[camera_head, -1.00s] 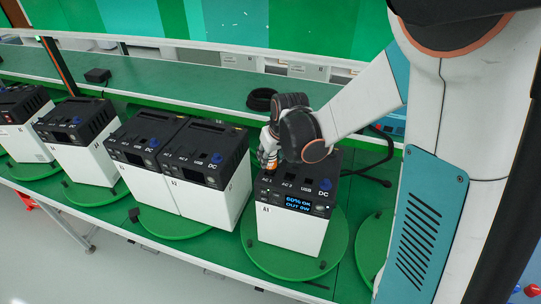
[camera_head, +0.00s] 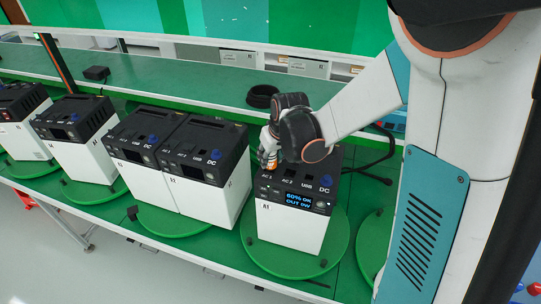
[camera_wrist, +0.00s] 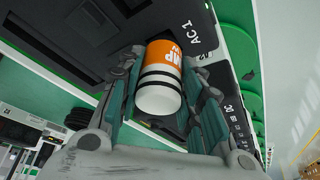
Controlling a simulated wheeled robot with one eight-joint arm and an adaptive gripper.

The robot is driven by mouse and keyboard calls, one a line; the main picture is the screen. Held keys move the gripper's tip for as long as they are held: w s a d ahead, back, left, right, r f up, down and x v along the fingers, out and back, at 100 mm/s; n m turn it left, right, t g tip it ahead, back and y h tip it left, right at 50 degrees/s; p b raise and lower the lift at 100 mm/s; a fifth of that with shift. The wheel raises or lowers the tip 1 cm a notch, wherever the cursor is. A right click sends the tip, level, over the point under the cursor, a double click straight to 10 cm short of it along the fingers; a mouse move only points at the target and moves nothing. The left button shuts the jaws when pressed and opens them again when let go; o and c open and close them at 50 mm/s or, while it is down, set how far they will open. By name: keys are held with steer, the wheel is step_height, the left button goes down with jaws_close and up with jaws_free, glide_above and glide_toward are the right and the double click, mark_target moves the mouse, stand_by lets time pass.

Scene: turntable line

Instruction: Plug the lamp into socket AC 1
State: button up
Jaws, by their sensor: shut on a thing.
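The lamp (camera_wrist: 160,85) is a white and orange cylinder with black bands; part of its label reads "MP". My gripper (camera_wrist: 165,100) is shut on it, with a finger on each side. In the head view, the orange lamp (camera_head: 268,158) shows at my gripper (camera_head: 271,150), over the back left of power unit A1 (camera_head: 290,227). The AC 1 label (camera_wrist: 178,40) is beside the lamp in the wrist view. The lamp's far end and the AC 1 socket opening are hidden, so I cannot tell whether it is inserted. The unit's screen (camera_head: 299,202) reads "60% OK, OUT 0W".
Unit A1 stands on a round green turntable (camera_head: 337,243). Several similar units (camera_head: 203,153) stand in a row to the left. A black cable (camera_head: 376,162) lies to the right behind A1. A black coil (camera_head: 262,96) rests on the green bench behind.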

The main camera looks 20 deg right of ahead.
steer(key=shift+f+b, duration=0.35)
steer(key=shift+f, duration=0.05)
steer(key=o, duration=1.2)
steer(key=shift+r, duration=0.1)
steer(key=a+v, duration=0.1)
steer(key=v, duration=1)
steer(key=s+f+t+b, duration=0.1)
steer(key=s+f+b, duration=0.5)
steer(key=f+b, duration=0.1)
steer(key=s+f+m+t+b, duration=0.1)
steer(key=s+f+b, duration=0.5)
steer(key=b, duration=0.4)
steer(key=s+f+b, duration=0.7)
steer(key=f+b, duration=0.1)
steer(key=shift+d+f+m+t+h, duration=0.1)
steer(key=shift+d+m+t+h, duration=0.1)
steer(key=shift+m+t+h, duration=0.15)
